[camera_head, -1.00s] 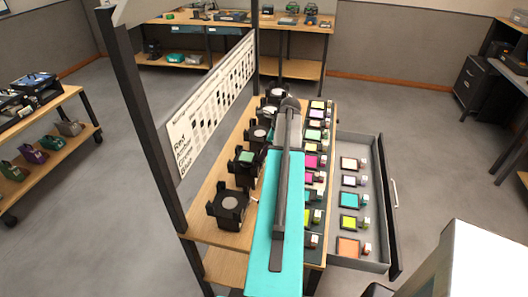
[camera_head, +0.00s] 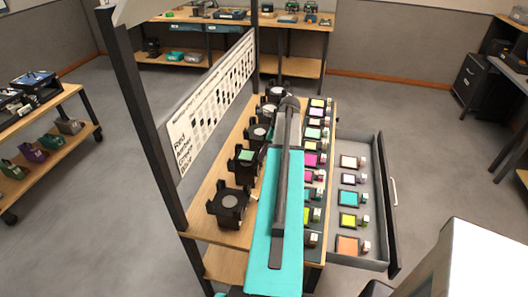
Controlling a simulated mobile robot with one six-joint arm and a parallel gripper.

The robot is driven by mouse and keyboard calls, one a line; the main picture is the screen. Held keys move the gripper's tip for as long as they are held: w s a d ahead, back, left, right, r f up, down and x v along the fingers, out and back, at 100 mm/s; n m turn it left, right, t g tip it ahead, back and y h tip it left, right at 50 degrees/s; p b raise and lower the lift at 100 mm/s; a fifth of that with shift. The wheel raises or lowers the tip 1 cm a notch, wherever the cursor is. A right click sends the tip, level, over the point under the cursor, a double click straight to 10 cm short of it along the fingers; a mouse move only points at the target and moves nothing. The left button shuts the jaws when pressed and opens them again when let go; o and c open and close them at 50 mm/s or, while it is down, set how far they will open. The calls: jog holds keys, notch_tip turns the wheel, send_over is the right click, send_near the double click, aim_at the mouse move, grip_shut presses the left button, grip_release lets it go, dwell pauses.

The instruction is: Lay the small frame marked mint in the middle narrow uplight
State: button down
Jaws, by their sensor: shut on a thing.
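Several black uplights stand in a row along the wooden shelf. The middle uplight (camera_head: 257,134) has a pale round lens and shows no coloured frame on it. The uplight just nearer (camera_head: 246,165) holds a green frame (camera_head: 246,155). Small coloured frames with tags stand in a row on the right side of the shelf, including a pale green one (camera_head: 313,133). Their tag words are too small to read, so I cannot tell which is marked mint. My teal and dark arm lies over the shelf between the rows. My gripper and anything in it are hidden behind the arm.
An open grey drawer (camera_head: 376,255) on the right holds several coloured frames. A printed board (camera_head: 210,100) stands along the shelf's left side, with a dark post (camera_head: 140,110) nearer. Side benches stand at the left and back. The floor between is clear.

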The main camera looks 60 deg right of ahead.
jog(key=shift+f+b, duration=0.5)
jog(key=shift+f, duration=0.8)
dwell(0.4)
jog(key=c, duration=1.4)
grip_release()
jog(key=shift+r, duration=0.1)
jog(key=shift+d+r, duration=0.1)
jog(key=shift+r, duration=0.1)
jog(key=shift+b+v, duration=1.75)
jog(key=shift+v, duration=4.85)
notch_tip(320, 180, up, 7)
jog(key=p, duration=0.6)
